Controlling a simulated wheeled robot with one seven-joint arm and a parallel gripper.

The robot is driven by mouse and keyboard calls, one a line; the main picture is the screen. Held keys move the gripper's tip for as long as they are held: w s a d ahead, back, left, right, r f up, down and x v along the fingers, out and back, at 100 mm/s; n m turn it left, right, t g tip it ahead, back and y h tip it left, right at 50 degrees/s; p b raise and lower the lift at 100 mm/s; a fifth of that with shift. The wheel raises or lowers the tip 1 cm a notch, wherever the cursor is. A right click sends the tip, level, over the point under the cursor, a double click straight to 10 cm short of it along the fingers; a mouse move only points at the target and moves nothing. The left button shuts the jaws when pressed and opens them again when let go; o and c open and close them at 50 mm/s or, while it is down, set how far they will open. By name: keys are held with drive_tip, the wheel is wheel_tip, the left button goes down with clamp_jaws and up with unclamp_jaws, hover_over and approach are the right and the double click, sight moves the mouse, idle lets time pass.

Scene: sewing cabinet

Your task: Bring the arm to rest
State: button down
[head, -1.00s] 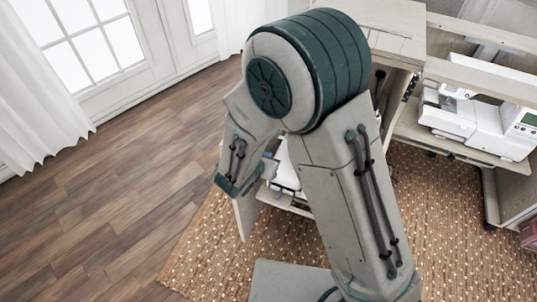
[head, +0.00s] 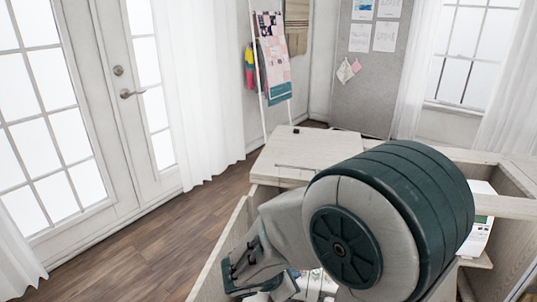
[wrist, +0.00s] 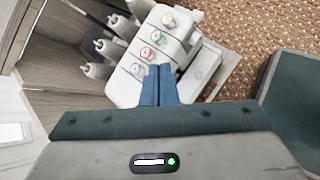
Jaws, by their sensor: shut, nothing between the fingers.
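My arm (head: 340,245) is folded in the head view, with its large grey and teal joint filling the lower right. My gripper (wrist: 159,72) shows in the wrist view with its two blue fingers together and nothing between them. The fingertips point at a white machine (wrist: 126,92) with several coloured dials, lying over its edge in the picture. I cannot tell whether they touch it. In the head view the fingertips are not clear.
The pale wooden cabinet (head: 283,153) stands open around my arm, its door (head: 222,252) out to the left. A white sewing machine (head: 479,225) is at right. Wooden floor (head: 130,250) is clear at left, before the glazed doors (head: 105,120). A patterned rug (wrist: 245,28) lies below.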

drive_tip(key=s+d+r+m+g+y+p, duration=0.1)
drive_tip(key=s+d+r+m+g+p, duration=0.1)
drive_tip(key=s+d+r+m+p, duration=0.35)
drive_tip(key=s+d+r+m+g+y+p, duration=0.15)
drive_tip(key=d+r+m, duration=0.25)
drive_tip(key=r+m, duration=0.4)
drive_tip(key=s+r+m+y+p, duration=0.4)
drive_tip(key=s+r+m+p, duration=0.2)
drive_tip(key=r, duration=0.5)
drive_tip(key=shift+s+m, duration=0.45)
drive_tip(key=shift+m, duration=0.8)
drive_tip(key=shift+a+g, duration=0.15)
drive_tip(key=shift+g, duration=0.1)
